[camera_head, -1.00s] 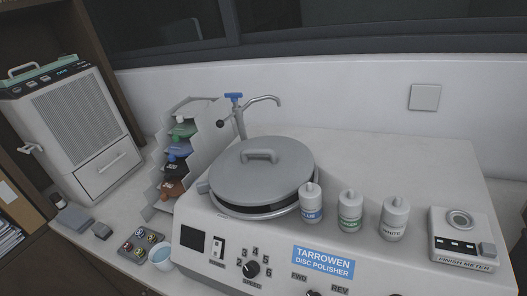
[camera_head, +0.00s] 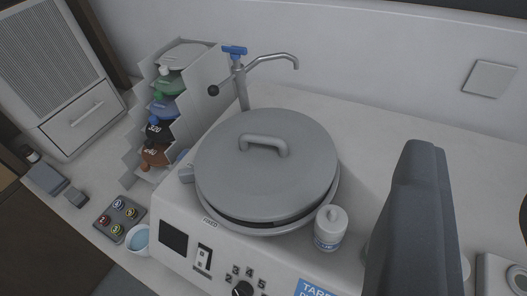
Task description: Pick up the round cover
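The round cover (camera_head: 268,181) is a grey disc with a raised bar handle (camera_head: 264,143) on top. It sits on the round bowl of the disc polisher (camera_head: 196,228), with a dark gap showing under its front edge. Part of my gripper (camera_head: 414,215) shows as a dark grey shape at the lower right, to the right of the cover and apart from it. Only one finger-like part is visible, so its opening cannot be judged. It hides the bottles and part of the panel behind it.
A tap with a blue top (camera_head: 236,52) stands behind the cover. A white bottle with a blue label (camera_head: 330,228) stands close to the cover's front right. A rack of coloured bottles (camera_head: 133,150) is at left. A finish meter (camera_head: 497,275) is at lower right.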

